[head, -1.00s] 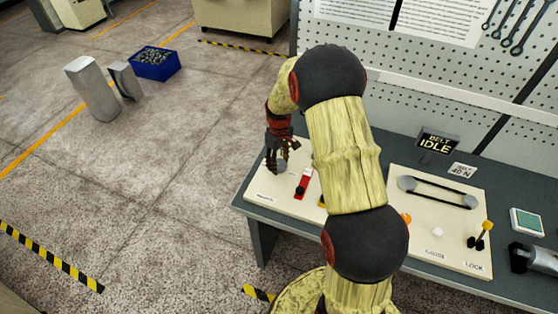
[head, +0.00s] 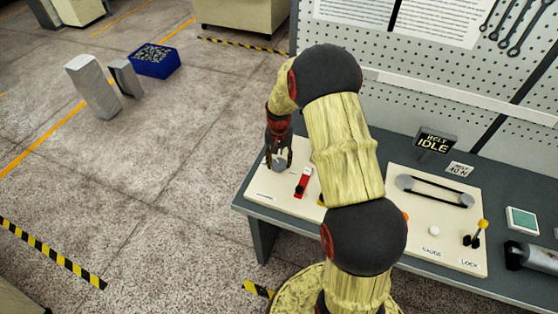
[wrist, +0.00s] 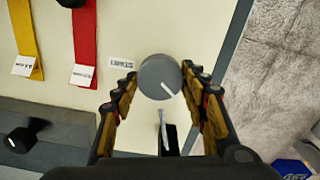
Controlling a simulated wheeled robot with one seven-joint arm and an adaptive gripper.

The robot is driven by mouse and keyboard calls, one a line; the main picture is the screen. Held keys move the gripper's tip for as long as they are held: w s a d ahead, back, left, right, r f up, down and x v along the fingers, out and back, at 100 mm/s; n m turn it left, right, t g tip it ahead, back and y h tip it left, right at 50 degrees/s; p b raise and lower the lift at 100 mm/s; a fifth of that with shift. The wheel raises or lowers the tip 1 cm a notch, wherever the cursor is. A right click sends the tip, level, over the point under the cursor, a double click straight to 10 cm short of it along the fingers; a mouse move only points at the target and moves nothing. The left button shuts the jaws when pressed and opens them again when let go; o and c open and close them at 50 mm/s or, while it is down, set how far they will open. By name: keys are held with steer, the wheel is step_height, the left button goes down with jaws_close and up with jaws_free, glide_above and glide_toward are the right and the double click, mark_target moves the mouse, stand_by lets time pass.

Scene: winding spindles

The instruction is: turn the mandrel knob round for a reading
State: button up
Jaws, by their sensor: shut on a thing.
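The mandrel knob (wrist: 158,78) is a round grey disc with a white pointer line, seen near the middle of the wrist view. The line points to the lower right there. My gripper (wrist: 165,82) is shut on it, with one finger on each side. In the head view, the knob (head: 279,166) sits on the left cream panel (head: 262,187) of the bench, below my gripper (head: 280,161). A small printed label beside the knob (wrist: 122,63) seems to read "START".
A red strip (wrist: 84,35) and a yellow strip (wrist: 25,38) lie beside the knob. The right panel holds a belt on two pulleys (head: 437,192) and a yellow-topped lever (head: 479,232). Open floor lies left of the bench.

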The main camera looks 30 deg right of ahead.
mark_target(279, 163)
steer(key=m, duration=0.5)
steer(key=shift+m+p, duration=0.3)
steer(key=shift+m, duration=2.2)
steer(key=o, duration=1.1)
steer(key=shift+o, duration=0.2)
step_height(279, 163, up, 12)
